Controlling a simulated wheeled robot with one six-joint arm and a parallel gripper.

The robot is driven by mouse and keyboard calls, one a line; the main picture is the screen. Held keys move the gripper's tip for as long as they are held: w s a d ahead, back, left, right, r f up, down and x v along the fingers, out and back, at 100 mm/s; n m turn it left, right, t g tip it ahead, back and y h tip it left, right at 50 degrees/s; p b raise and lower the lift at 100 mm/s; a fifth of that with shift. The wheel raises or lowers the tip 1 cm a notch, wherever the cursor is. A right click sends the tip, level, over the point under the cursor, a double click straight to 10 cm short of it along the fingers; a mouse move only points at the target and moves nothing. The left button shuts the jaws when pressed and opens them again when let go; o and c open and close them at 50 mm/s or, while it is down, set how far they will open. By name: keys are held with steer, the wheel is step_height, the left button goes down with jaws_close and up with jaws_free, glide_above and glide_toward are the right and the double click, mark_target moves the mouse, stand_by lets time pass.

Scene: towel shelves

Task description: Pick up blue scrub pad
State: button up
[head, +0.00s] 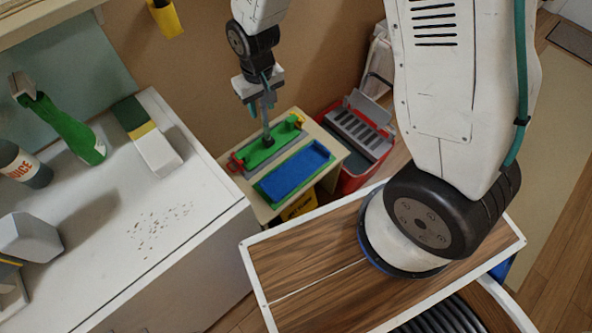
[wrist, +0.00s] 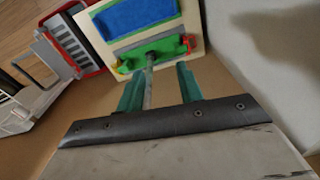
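The blue scrub pad (head: 295,172) is a flat blue rectangle with a raised rim, on the near side of a small light-wood stand. Green shows along its edge. It is at the top of the wrist view (wrist: 138,14), partly cut off. My gripper (head: 264,103) hangs above the far part of the stand, over a green piece with red and yellow ends. In the wrist view my gripper (wrist: 159,80) has two teal fingers apart. A thin grey upright rod stands between them, nearer the left finger, and reaches down to the green piece. No pad is between the fingers.
A red bin with a grey slotted insert (head: 357,132) stands right of the stand (head: 335,147). A brown wall is behind.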

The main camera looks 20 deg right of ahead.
steer(key=s+a+f, duration=0.1)
steer(key=a+f, duration=0.3)
steer(key=f, duration=1)
steer(key=n, duration=0.1)
glide_above(266, 190)
steer(key=f, duration=1.2)
steer(key=shift+w+a+f, duration=0.15)
steer(key=shift+a+f, duration=0.05)
steer(key=f, duration=0.8)
steer(key=shift+s+d, duration=0.15)
steer(key=shift+s, duration=0.05)
jaws_close()
